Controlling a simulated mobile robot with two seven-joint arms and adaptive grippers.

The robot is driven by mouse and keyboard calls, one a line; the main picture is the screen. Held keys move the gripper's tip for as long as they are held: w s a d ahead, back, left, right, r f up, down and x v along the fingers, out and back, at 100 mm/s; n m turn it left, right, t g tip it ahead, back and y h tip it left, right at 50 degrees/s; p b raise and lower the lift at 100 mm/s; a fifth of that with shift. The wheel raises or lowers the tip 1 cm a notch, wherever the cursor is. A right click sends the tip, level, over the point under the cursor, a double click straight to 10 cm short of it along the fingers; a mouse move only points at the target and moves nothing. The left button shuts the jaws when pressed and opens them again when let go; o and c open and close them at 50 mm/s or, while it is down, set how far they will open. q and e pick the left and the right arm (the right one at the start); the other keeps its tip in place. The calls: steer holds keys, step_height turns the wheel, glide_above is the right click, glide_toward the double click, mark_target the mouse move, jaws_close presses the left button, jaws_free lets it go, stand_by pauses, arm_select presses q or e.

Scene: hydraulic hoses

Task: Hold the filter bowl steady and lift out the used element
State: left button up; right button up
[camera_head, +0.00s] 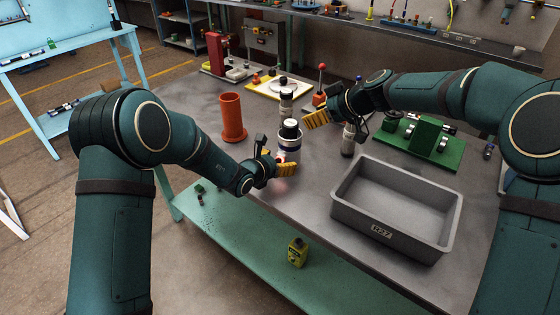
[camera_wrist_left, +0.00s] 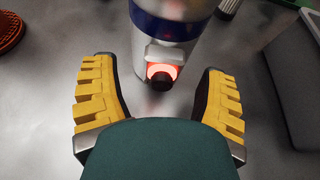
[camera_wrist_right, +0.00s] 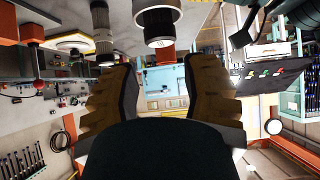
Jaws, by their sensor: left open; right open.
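The filter bowl (camera_head: 289,145) stands on the table, a pale cylinder with a blue band. A dark-topped element (camera_head: 290,128) sticks up from its mouth. In the left wrist view the bowl (camera_wrist_left: 168,42) is upright ahead of my left gripper (camera_wrist_left: 160,95), with a glowing red fitting low on its side. My left gripper (camera_head: 278,162) is open, its yellow fingers either side of the bowl's near face, no contact visible. My right gripper (camera_head: 312,110) is open and empty, up and right of the bowl. The right wrist view is inverted and shows a dark-ended cylinder (camera_wrist_right: 158,28) beyond the fingers.
Another dark-capped cylinder (camera_head: 286,97) stands behind the bowl. An orange tube (camera_head: 232,117) is to the left. An empty grey bin (camera_head: 380,235) sits at the right front. A green stand (camera_head: 425,140) and a slim silver cylinder (camera_head: 348,142) are near my right arm.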

arm_select(q)
steer(key=shift+w+d+f, duration=0.15)
steer(key=shift+w+d, duration=0.05)
steer(key=shift+w, duration=0.1)
